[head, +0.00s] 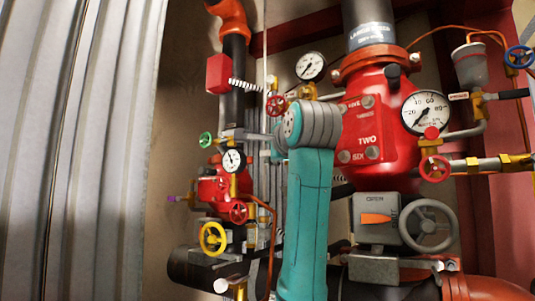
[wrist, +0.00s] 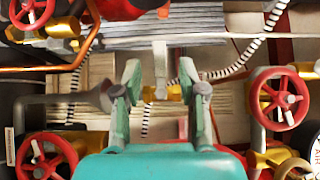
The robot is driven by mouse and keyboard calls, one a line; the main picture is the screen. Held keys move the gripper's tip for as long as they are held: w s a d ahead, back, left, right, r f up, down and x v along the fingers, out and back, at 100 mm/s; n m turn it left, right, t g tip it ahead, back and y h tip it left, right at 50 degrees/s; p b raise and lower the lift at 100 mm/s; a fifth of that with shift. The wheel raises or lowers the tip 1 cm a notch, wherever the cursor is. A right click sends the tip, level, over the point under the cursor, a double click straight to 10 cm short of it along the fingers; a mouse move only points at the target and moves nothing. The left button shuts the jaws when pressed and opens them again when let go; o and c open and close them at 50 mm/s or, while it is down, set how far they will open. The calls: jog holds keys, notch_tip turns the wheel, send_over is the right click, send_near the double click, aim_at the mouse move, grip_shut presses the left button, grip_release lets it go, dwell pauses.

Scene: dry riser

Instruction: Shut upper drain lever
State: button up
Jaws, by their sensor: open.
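In the wrist view my gripper (wrist: 160,92) is open, with its two green-grey fingers spread to the left and right. A pale upright bar (wrist: 160,68) that looks like the upper drain lever shows between the fingers. Small brass fittings (wrist: 174,94) show just below it, also between the fingers. The fingers appear apart from the bar, though the depth gap is hard to tell. In the head view my arm covers this spot, and the lever and fingers cannot be made out.
Red handwheels (wrist: 280,97) stand on the right and lower left (wrist: 46,157) in the wrist view. A grey horn-shaped pipe (wrist: 75,98) reaches toward the left finger. In the head view a large red valve (head: 370,120) and grey handwheel (head: 428,226) stand right of my arm.

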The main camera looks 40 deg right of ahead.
jog(key=v, duration=0.7)
jog(key=shift+s, duration=0.15)
jog(key=shift+a, duration=0.1)
